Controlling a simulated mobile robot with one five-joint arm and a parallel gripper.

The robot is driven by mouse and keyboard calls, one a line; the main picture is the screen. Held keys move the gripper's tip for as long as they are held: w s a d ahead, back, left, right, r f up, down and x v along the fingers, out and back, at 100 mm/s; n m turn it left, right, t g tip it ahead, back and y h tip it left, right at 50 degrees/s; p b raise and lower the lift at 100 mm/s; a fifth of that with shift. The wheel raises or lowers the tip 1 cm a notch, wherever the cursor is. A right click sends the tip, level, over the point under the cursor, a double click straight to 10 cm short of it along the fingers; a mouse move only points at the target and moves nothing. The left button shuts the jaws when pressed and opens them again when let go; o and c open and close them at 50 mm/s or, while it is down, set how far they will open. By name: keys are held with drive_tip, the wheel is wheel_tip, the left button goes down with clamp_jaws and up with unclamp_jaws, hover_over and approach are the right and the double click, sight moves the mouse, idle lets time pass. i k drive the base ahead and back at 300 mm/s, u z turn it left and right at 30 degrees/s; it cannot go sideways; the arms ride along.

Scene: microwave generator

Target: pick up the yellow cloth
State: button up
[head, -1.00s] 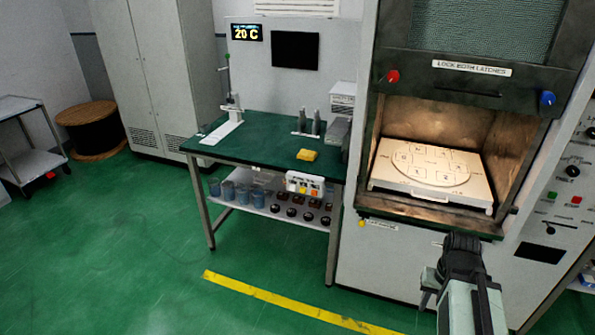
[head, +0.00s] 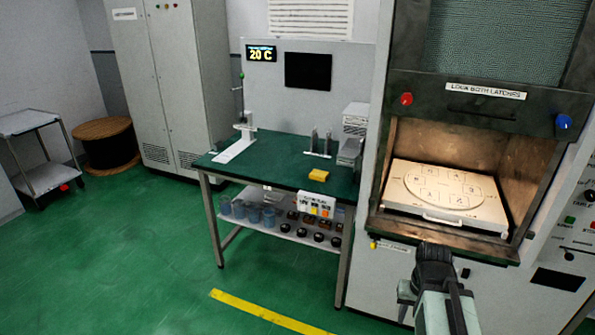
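The yellow cloth (head: 319,175) is a small folded block lying on the green top of the workbench (head: 270,157), near its front right edge. My gripper (head: 433,255) is at the lower right, in front of the open microwave chamber. It is to the right of the cloth and well apart from it. It points away from the camera, and its fingers are dark and bunched in view, so their opening does not show.
The microwave cabinet (head: 395,275) stands right of the bench, with a white tray (head: 470,212) in its open chamber. A lower shelf (head: 285,232) holds jars and parts. A cart (head: 40,180) and a cable drum (head: 103,130) stand left. The green floor (head: 130,260) is clear.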

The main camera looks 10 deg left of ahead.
sight(318, 175)
drive_tip(key=u, duration=0.75)
drive_tip(key=i, duration=1.3)
drive_tip(key=u, duration=1.05)
drive_tip(key=i, duration=2.15)
drive_tip(key=z, duration=0.4)
